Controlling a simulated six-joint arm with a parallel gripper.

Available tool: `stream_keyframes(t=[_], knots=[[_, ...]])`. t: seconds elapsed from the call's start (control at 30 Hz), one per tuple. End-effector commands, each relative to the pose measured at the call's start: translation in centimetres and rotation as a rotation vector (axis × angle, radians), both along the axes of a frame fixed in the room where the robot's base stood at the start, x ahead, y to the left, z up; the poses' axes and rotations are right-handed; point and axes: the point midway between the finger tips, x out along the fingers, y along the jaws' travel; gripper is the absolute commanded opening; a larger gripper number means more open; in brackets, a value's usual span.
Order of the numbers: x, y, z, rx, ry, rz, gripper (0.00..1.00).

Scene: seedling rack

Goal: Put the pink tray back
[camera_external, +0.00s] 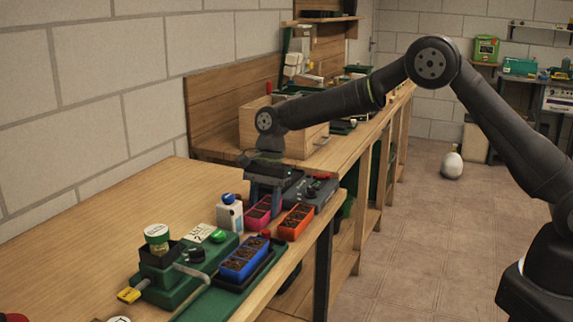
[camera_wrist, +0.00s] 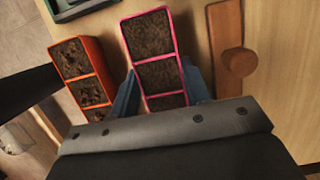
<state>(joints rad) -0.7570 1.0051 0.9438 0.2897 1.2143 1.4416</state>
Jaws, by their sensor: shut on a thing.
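The pink tray (camera_external: 254,220) holds dark soil in compartments and is on the bench beside the orange tray. In the wrist view the pink tray (camera_wrist: 124,42) runs away from me between the two bluish fingers. My gripper (camera_external: 263,204) points down over it, with a finger against each long side, shut on it. It also shows in the wrist view (camera_wrist: 160,92). I cannot tell whether the tray touches the bench. Its near end is hidden by the gripper body.
The orange tray (camera_external: 295,224) is close on the right; the blue tray (camera_external: 240,264) sits nearer, by a green unit (camera_external: 170,293). A white bottle (camera_external: 230,214) stands left of the pink tray. A wooden piece with a knob (camera_wrist: 236,62) lies beside it.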

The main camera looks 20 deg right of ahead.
Motion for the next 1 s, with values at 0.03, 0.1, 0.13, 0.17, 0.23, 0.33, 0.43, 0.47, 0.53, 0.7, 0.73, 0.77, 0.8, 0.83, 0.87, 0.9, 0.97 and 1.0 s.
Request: stream_keyframes(t=[0.03,0.1,0.13,0.17,0.23,0.33,0.43,0.47,0.53,0.7,0.73,0.77,0.8,0.83,0.87,0.9,0.97,1.0], knots=[[0.0,0.0,-0.1,0.000,0.000,0.000,0.14],[0.0,0.0,-0.2,0.000,0.000,0.000,0.14],[0.0,0.0,-0.3,0.000,0.000,0.000,0.14],[0.0,0.0,-0.4,0.000,0.000,0.000,0.14],[0.0,0.0,-0.3,0.000,0.000,0.000,0.55],[0.0,0.0,-0.3,0.000,0.000,0.000,0.69],[0.0,0.0,-0.3,0.000,0.000,0.000,0.69],[0.0,0.0,-0.3,0.000,0.000,0.000,0.69],[0.0,0.0,-0.4,0.000,0.000,0.000,0.69],[0.2,-0.1,0.4,0.001,-0.001,-0.001,0.69],[0.3,-0.2,0.7,0.002,-0.002,-0.001,0.69],[0.4,-0.3,1.2,0.002,-0.002,-0.001,0.69],[0.5,-0.4,1.9,0.002,-0.002,-0.001,0.69],[0.6,-0.5,2.4,0.002,-0.003,-0.001,0.69],[0.7,-0.6,3.0,0.002,-0.003,-0.001,0.69],[0.9,-0.8,3.9,0.003,-0.003,-0.001,0.69],[1.2,-1.1,5.4,0.003,-0.003,-0.001,0.69],[1.4,-1.3,6.4,0.003,-0.003,-0.001,0.69]])
